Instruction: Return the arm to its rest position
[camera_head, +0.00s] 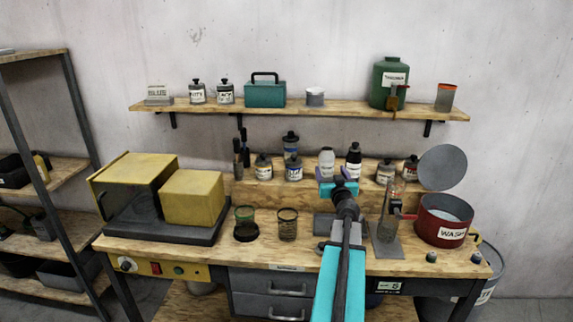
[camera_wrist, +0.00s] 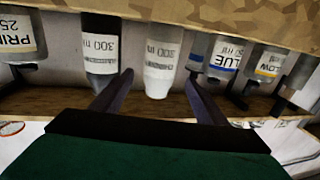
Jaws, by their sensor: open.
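My gripper (camera_head: 338,186) is at the end of my arm, which reaches forward over the workbench in the head view. In the wrist view my gripper (camera_wrist: 159,78) shows two dark fingers spread apart, with nothing held. A white bottle (camera_wrist: 161,62) appears in the gap between the fingers, and a dark bottle (camera_wrist: 100,45) stands beside it; I cannot tell how far beyond the tips they are. In the head view the white bottle (camera_head: 327,160) and the black-capped bottle (camera_head: 353,160) stand just behind my gripper. My arm hides part of the bench.
The workbench (camera_head: 270,256) carries a yellow-lidded machine (camera_head: 135,178), two mesh cups (camera_head: 287,222) and a red WASH pot (camera_head: 443,218). A stand (camera_head: 388,243) is close right of my arm. A wall shelf (camera_head: 340,107) hangs above. A rack (camera_head: 75,115) stands at left.

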